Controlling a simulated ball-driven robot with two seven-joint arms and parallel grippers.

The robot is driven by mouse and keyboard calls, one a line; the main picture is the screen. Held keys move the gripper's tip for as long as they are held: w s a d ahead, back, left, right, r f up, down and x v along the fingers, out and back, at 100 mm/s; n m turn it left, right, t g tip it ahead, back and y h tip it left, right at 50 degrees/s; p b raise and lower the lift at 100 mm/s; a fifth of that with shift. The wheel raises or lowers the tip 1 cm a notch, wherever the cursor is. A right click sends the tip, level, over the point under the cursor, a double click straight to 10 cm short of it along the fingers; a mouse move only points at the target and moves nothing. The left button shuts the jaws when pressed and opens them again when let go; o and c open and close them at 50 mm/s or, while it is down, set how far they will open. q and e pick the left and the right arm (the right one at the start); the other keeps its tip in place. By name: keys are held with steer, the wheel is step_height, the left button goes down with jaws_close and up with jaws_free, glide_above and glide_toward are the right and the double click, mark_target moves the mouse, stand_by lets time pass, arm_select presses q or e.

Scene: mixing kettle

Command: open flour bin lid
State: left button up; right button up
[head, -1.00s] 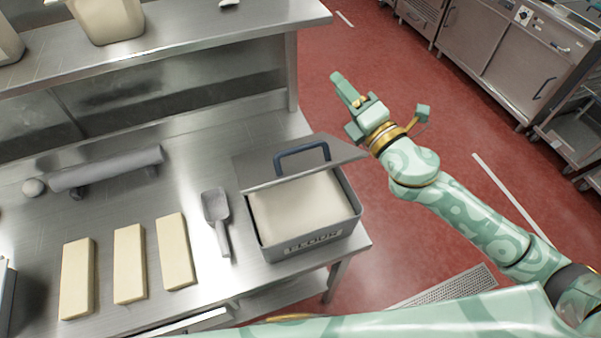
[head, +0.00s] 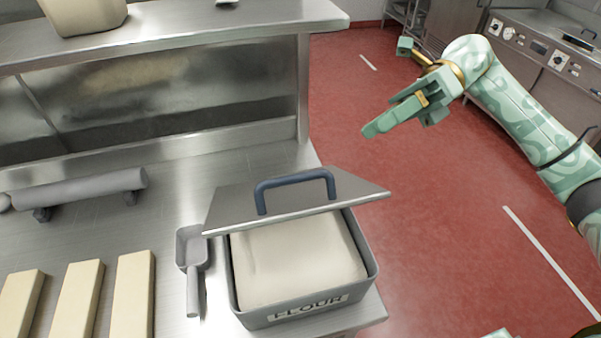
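The grey flour bin (head: 362,258) stands at the right end of the steel table, with a FLOUR label on its front. Pale flour (head: 295,260) shows inside it. Its grey lid (head: 235,203) with a dark blue handle (head: 295,178) is tilted up at the back of the bin, leaving the front open. My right gripper (head: 385,125) is above the red floor, up and to the right of the bin, apart from the lid and handle. My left gripper is not in view.
A grey scoop (head: 193,262) lies just left of the bin. Several pale dough blocks (head: 80,300) lie further left, with a rolling pin (head: 80,188) behind them. A steel shelf (head: 200,35) overhangs the table's back. The red floor right of the table is clear.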

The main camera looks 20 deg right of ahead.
mark_target(303, 175)
steer(key=p+x, duration=0.3)
steer(key=x, duration=1.1)
steer(key=shift+s+a+f, duration=0.15)
steer(key=shift+a, duration=0.3)
jaws_close()
